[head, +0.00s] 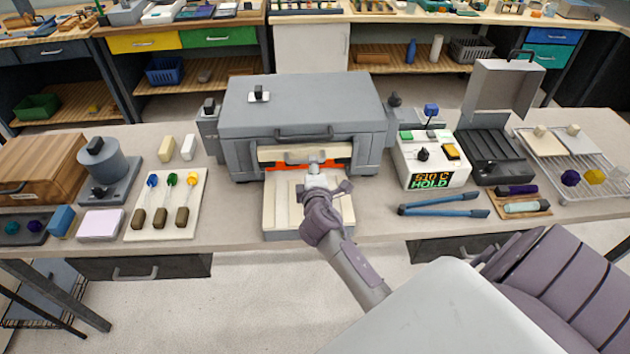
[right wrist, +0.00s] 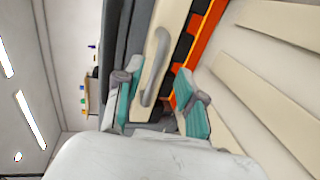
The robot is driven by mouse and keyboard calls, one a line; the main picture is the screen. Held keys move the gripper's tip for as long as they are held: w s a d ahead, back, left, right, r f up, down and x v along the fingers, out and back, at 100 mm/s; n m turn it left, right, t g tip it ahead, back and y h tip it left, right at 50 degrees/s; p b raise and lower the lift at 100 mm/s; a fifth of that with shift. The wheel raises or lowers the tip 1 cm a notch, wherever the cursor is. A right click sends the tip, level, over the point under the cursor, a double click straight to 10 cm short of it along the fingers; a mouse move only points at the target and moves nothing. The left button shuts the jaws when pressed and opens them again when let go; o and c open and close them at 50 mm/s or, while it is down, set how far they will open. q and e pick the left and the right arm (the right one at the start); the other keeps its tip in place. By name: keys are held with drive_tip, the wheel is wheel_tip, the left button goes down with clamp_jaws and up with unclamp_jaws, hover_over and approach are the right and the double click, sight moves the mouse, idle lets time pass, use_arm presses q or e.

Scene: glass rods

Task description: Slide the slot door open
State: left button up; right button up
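The grey kiln (head: 300,108) stands at the middle of the bench. Its cream slot door (head: 275,153) is a low bar across the front, with an orange-glowing strip (head: 285,166) showing along its lower edge. My right gripper (head: 316,164) is at the door's front, right of its middle, and hides part of it. In the right wrist view, the door's grey handle (right wrist: 156,66) lies between the two spread teal-padded fingers (right wrist: 158,103). A gap shows on both sides of the handle, so the gripper is open around it. My left gripper is not in view.
A cream slab (head: 285,215) lies in front of the kiln under my right arm. A controller box (head: 430,160) reading 510 C HOLD and blue tongs (head: 445,205) are to the right. A tray of colour-tipped rods (head: 196,222) is to the left.

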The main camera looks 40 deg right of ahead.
drive_tip(key=v, duration=0.8)
drive_tip(key=shift+s, duration=0.1)
drive_tip(key=s+a+f+m+g+y, duration=0.2)
drive_tip(key=s+a+m+g+y, duration=0.15)
drive_tip(key=s, duration=0.45)
drive_tip(key=s+a+f+m+g+y, duration=0.25)
drive_tip(key=s+a, duration=0.25)
drive_tip(key=s, duration=0.3)
drive_tip(key=s+a+f+m+g+y, duration=0.2)
drive_tip(key=s+a+f+m+g, duration=0.15)
drive_tip(key=s, duration=0.45)
wheel_tip(320, 180, down, 28)
drive_tip(key=s+g+b, duration=0.1)
drive_tip(key=g+b, duration=0.1)
drive_tip(key=b, duration=0.2)
drive_tip(key=s+d+f+b, duration=0.2)
drive_tip(key=s+f, duration=1.5)
drive_tip(key=f, duration=0.2)
drive_tip(key=shift+d+f+g+b, duration=0.2)
drive_tip(key=shift+f+g+b, duration=0.05)
drive_tip(key=shift+g+b, duration=0.1)
